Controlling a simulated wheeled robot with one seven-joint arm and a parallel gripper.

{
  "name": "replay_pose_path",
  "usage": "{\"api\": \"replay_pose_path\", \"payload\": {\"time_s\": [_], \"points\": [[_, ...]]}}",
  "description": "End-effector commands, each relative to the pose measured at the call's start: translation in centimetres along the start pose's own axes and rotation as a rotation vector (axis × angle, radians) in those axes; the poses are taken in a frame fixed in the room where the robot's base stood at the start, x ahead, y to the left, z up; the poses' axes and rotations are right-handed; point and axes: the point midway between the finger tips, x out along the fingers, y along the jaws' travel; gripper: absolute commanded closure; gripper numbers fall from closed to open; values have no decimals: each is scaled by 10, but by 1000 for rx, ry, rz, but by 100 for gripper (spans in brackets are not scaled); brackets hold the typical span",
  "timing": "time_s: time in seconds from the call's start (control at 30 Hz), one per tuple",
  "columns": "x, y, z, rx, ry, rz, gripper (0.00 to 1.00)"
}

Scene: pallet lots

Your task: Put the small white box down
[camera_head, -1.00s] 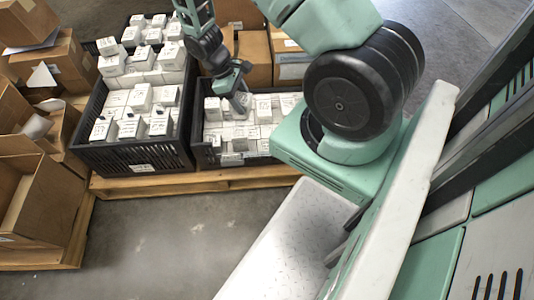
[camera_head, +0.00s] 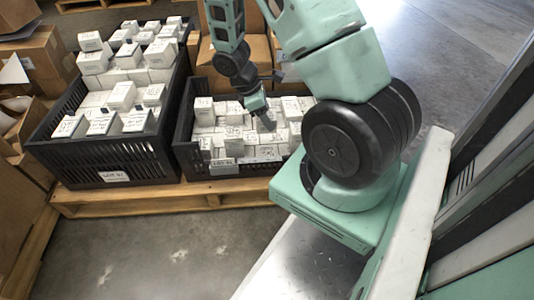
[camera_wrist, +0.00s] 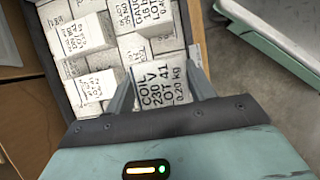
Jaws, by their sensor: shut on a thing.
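My gripper (camera_wrist: 162,66) is shut on a small white box (camera_wrist: 162,86) with black print, held between its two fingers in the wrist view. In the head view my gripper (camera_head: 264,116) points down into the right black crate (camera_head: 186,152), among many white boxes. The held box is hard to tell from the others there. In the wrist view, other white boxes (camera_wrist: 84,36) lie close beside and beyond the held one. I cannot tell whether the held box rests on anything.
A taller-filled black crate (camera_head: 105,160) of white boxes stands left of it. Both crates stand on a wooden pallet (camera_head: 160,203). Cardboard boxes (camera_head: 40,50) crowd the far left, and another carton stands behind the right crate. The concrete floor in front is clear.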

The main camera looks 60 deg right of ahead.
Motion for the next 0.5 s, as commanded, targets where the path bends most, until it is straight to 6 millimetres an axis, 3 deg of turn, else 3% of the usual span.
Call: {"api": "replay_pose_path", "payload": {"time_s": [0.3,0.5], "points": [[49,0,-21,-2,-1,-1,78],[62,0,-27,-2,-1,0,78]]}}
